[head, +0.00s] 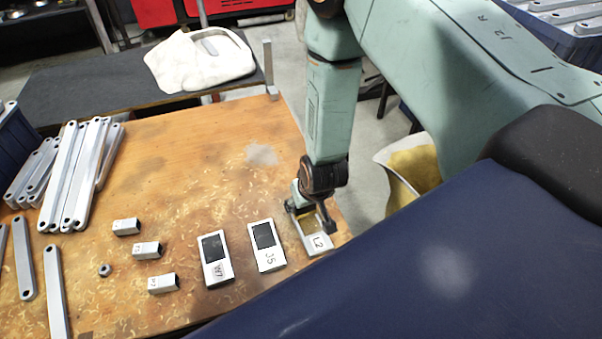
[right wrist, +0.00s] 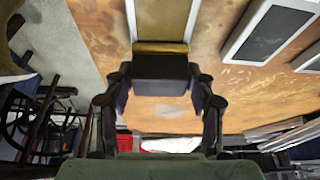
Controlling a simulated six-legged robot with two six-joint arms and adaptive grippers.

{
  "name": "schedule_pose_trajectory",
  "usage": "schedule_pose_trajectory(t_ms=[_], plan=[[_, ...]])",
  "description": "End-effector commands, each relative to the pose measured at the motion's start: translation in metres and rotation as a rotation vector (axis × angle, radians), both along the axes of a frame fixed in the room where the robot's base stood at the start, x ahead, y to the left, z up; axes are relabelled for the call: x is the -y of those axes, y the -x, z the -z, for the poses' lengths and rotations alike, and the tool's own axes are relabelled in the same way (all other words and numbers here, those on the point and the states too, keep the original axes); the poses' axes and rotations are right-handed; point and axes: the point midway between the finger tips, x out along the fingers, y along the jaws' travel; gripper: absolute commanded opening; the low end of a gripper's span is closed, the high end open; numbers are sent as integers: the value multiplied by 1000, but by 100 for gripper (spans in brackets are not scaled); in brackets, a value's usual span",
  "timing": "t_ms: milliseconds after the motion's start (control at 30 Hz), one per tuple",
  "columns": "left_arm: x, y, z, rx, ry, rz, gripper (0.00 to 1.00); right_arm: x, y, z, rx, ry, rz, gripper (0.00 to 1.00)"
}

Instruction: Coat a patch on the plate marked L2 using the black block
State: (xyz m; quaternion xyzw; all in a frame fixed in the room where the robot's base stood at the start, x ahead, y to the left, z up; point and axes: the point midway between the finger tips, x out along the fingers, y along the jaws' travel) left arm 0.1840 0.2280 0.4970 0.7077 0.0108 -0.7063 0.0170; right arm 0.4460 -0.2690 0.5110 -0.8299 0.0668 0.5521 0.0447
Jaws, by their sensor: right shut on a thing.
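The plate marked L2 (head: 319,243) is the rightmost of three light grey plates near the table's right edge. Its recessed patch looks tan, and part of it is hidden behind my right gripper (head: 313,213). In the right wrist view, my right gripper (right wrist: 160,92) is shut on the black block (right wrist: 160,69), which has a yellowish-brown band along its far edge. The block is at the end of a plate with a tan middle (right wrist: 161,18). I cannot tell whether the block touches it. My left gripper is not in view.
Plates marked W7 (head: 217,270) and J5 (head: 268,258) have dark patches and stand left of L2. Three short square tubes (head: 147,250), a nut (head: 104,270) and several long galvanized brackets (head: 75,180) lie further left. The wooden table (head: 200,180) is clear behind the plates.

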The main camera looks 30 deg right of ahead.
Motion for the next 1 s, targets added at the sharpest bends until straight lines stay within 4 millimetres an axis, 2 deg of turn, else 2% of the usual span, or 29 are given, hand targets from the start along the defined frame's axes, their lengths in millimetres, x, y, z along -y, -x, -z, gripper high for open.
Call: schedule_pose_trajectory(t_ms=[100,200,267,533,1000], plan=[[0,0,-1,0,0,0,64,0,-1,0,-1,0,0,30],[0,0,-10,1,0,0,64,0,0,-6,-1,0,0,30],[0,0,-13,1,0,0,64,-1,0,-20,2,0,-1,30],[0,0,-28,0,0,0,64,-1,-1,-33,0,0,-2,30],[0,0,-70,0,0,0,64,-2,-8,-76,0,0,-4,30]])
